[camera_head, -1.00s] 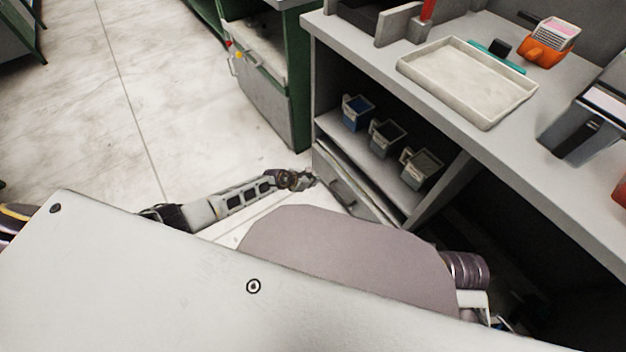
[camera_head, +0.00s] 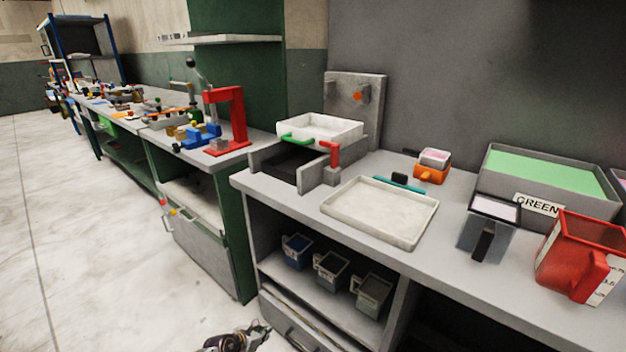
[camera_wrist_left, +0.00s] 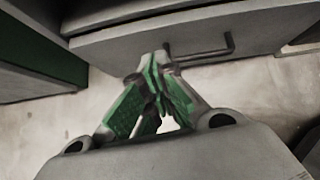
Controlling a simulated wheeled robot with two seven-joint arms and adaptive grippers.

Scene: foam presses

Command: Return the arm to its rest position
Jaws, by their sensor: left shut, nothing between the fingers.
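My left gripper (camera_head: 260,334) shows at the bottom edge of the head view, low in front of the bench's drawer (camera_head: 284,322). Most of its arm is cut off by the frame. In the left wrist view the green-padded fingers (camera_wrist_left: 157,66) converge and are shut with nothing held. Their tips are close to a grey drawer front (camera_wrist_left: 190,32) and its dark bar handle (camera_wrist_left: 205,54). I cannot tell whether they touch it. My right gripper is in neither current view.
The grey bench (camera_head: 455,200) carries a white tray (camera_head: 375,215), a red jug (camera_head: 580,258) and a grey jug (camera_head: 488,225). Small bins (camera_head: 331,270) stand on the shelf below. A green cabinet (camera_head: 232,230) stands left of the bench. Pale floor (camera_head: 95,240) is open at left.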

